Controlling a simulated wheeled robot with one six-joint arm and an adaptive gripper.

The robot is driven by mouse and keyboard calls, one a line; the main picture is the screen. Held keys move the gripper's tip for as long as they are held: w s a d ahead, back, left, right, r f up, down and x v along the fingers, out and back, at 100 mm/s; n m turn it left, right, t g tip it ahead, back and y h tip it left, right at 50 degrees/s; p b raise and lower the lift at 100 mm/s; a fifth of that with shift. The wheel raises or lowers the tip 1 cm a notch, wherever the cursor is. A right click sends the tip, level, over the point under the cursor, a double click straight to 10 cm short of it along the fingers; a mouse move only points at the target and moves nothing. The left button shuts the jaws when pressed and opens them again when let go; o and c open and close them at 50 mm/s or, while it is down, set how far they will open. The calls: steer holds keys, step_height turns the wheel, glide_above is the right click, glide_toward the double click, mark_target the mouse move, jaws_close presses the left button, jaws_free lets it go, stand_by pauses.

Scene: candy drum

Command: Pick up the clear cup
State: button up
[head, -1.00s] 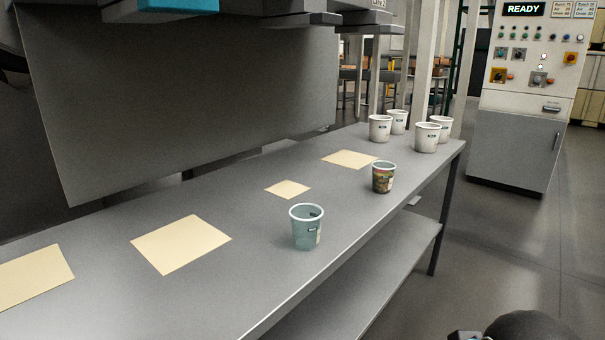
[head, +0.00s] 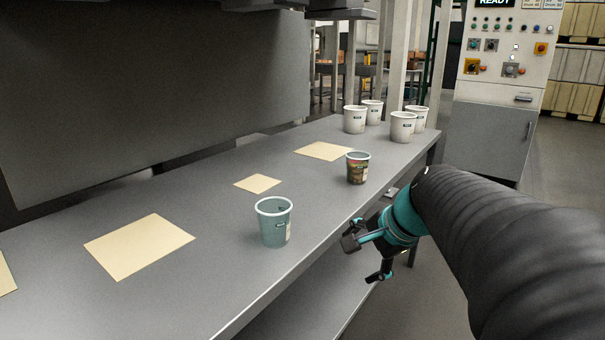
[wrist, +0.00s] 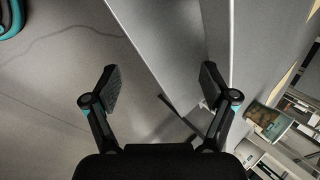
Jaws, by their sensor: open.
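The clear cup (head: 274,222) is bluish and see-through, with a white rim and a small label. It stands upright near the front edge of the grey table (head: 215,210). My gripper (head: 363,258) is open and empty, off the table's front edge, to the right of the clear cup and apart from it. In the wrist view my gripper (wrist: 162,82) has its two fingers spread, with floor and the table's edge beyond. I cannot make out the clear cup in the wrist view.
A dark patterned cup (head: 357,170) stands farther back, near the front edge. Several white cups (head: 403,128) stand at the far end. Flat cream sheets (head: 138,246) lie on the table. A grey panel (head: 150,80) rises behind. A control cabinet (head: 490,130) stands beyond.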

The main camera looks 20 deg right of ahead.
steer(key=w+d+r+m+t+y, duration=0.1)
steer(key=w+d+r+m+t, duration=0.3)
steer(key=w+d+m, duration=0.5)
steer(key=m+t+b, duration=0.1)
steer(key=m+t, duration=0.1)
steer(key=m, duration=0.7)
glide_toward(363, 168)
steer(key=shift+y, duration=0.3)
steer(key=x, duration=0.8)
steer(key=b+x, duration=0.1)
steer(key=x, duration=0.4)
steer(key=shift+d+f, duration=0.2)
steer(key=shift+d, duration=0.1)
steer(key=shift+s, duration=0.1)
steer(key=shift+c, duration=0.2)
steer(key=c, duration=1.2)
steer(key=shift+c, duration=0.3)
steer(key=shift+r, duration=0.15)
